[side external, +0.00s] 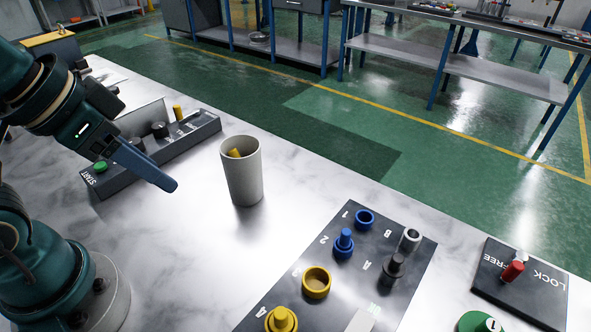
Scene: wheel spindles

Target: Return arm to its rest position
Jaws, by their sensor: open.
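My gripper (150,166) is at the left of the side external view, above the table and short of the grey cup. A long dark finger shows, pointing down to the right. I see nothing held in the jaws, which are open; the second finger is hard to make out. My base stands at the lower left. The dark spindle board (334,285) lies at the front centre, with blue and yellow wheels or pegs on it and grey and black pieces at its right.
A grey cup (243,175) with a yellow piece inside stands mid-table. A dark control panel (130,178) with a green START button lies behind my gripper. A LOCK/FREE panel (535,295) with a red-handled switch lies at the right. The table between cup and base is clear.

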